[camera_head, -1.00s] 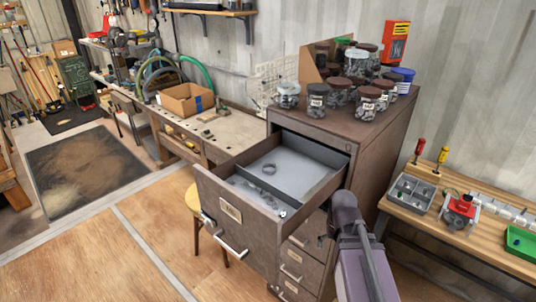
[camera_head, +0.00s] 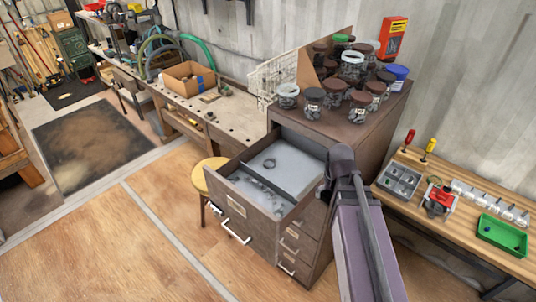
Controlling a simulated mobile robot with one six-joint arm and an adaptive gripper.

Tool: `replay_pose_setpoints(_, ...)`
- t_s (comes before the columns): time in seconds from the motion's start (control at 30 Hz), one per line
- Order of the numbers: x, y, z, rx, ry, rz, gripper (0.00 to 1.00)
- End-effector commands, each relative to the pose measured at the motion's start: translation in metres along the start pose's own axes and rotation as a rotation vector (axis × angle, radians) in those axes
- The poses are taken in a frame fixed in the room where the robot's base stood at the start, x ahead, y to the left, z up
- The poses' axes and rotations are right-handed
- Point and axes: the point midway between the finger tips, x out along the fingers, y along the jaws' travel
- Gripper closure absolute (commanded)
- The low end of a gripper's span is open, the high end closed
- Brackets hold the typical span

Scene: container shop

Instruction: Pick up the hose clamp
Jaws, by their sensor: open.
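The hose clamp (camera_head: 269,163) shows as a small dark ring. It lies on the pale floor of the rear compartment in the open top drawer (camera_head: 232,201) of a brown metal cabinet. A divider (camera_head: 264,179) separates it from the front compartment, where several small metal pieces lie. My arm, purple-grey with a dark joint, rises at the lower right and covers part of the cabinet's right side and the drawer's right end. My gripper does not show, so its place relative to the clamp cannot be seen.
Several jars (camera_head: 333,92) crowd the cabinet top (camera_head: 340,125). A yellow stool (camera_head: 208,176) stands close at the drawer's left. A workbench with a cardboard box (camera_head: 190,82) is behind. A wooden bench (camera_head: 468,235) at right holds a green tray (camera_head: 502,235).

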Motion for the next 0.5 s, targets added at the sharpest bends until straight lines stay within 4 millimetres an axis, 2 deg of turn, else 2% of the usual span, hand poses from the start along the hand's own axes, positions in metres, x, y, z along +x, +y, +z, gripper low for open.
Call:
replay_pose_setpoints(0.03, -0.011, -0.003, -0.005, 0.003, 0.004, 0.002, 0.0)
replay_pose_setpoints(0.13, -0.022, -0.012, -0.018, 0.014, 0.019, 0.01, 0.0)
replay_pose_setpoints(0.27, -0.025, -0.035, -0.04, 0.045, 0.049, 0.028, 0.0)
replay_pose_setpoints(0.37, -0.029, -0.056, -0.058, 0.072, 0.077, 0.04, 0.0)
replay_pose_setpoints(0.5, -0.038, -0.094, -0.087, 0.116, 0.128, 0.054, 0.0)
